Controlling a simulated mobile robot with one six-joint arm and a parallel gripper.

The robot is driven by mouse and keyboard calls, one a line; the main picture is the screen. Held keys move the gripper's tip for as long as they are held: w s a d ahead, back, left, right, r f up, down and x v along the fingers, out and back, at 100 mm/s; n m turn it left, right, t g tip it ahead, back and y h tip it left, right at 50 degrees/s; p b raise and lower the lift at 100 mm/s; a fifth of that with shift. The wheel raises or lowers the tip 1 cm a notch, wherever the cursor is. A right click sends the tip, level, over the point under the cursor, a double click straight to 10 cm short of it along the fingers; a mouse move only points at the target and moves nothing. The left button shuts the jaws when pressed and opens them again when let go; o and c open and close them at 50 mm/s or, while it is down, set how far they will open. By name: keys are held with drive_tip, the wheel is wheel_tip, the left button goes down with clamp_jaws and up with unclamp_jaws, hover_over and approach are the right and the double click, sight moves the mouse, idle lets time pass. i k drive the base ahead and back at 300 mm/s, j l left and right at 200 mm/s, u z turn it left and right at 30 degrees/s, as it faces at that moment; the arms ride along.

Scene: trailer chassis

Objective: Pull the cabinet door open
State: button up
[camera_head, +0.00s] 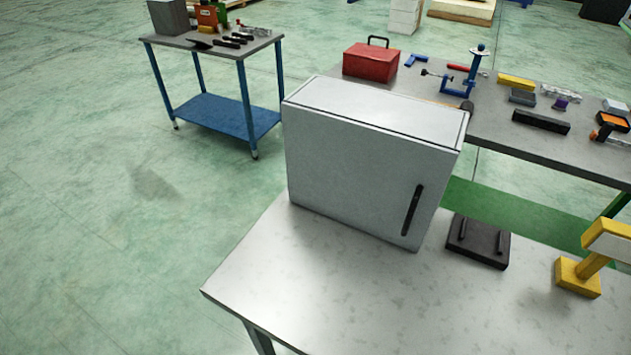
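The grey cabinet (375,105) stands upright on a light metal table (300,275). Its front door (345,180) faces me and looks closed, flush with the cabinet body. A black bar handle (412,210) runs upright, slightly tilted in the picture, near the door's right edge. Nothing touches the handle. The inside of the cabinet is hidden. My gripper is not in view.
A black block-like fixture (478,242) and a yellow stand with a white part (578,278) sit on the table right of the cabinet. Behind are a workbench (490,115) with a red toolbox (371,62) and a blue cart (218,112). The tabletop before the door is clear.

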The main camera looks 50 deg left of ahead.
sight(388, 187)
drive_tip(key=u, duration=1.95)
